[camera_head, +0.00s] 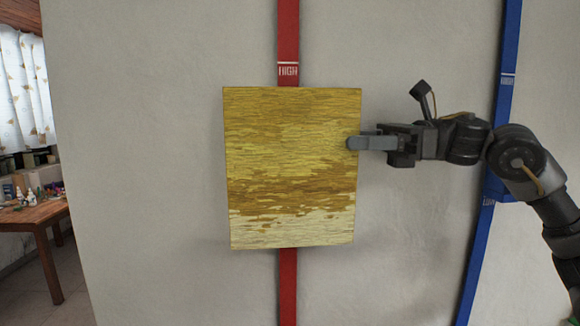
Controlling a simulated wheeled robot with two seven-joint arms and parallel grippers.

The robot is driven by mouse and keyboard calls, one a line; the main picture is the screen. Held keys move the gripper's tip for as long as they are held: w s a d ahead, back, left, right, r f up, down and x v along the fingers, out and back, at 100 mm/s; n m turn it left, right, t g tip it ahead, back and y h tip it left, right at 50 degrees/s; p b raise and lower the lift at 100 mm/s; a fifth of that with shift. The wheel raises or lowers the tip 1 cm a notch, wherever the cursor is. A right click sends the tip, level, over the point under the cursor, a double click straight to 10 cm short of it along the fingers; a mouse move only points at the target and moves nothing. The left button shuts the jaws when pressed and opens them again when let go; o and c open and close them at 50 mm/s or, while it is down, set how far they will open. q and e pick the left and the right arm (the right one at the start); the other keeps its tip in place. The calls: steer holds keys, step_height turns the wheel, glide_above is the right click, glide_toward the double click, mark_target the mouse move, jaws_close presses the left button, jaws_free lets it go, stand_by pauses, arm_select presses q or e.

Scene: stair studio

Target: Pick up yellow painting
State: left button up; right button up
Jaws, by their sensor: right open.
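The yellow painting (290,165) hangs upright on the wall in front of a red vertical strip. It is a portrait-shaped panel with yellow, ochre and cream bands. My right gripper (352,143) comes in from the right, with its fingertips at the painting's right edge, a little above mid-height. One fingertip overlaps the front of that edge in the picture. The jaws are open; whether they touch the painting or straddle its edge cannot be told. My left gripper is not in view.
The red strip (288,40) bears the word HIGH above the painting. A blue strip (507,70) with labels runs down the wall behind my right arm. A wooden table (30,215) with small items stands at far left near a curtain (22,95). The wall (150,160) left of the painting is bare.

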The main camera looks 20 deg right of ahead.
mark_target(328, 142)
steer(key=p+x, duration=0.3)
steer(key=x, duration=0.2)
steer(key=shift+a+f, duration=0.1)
steer(key=shift+a, duration=0.05)
steer(key=shift+d, duration=0.2)
jaws_close()
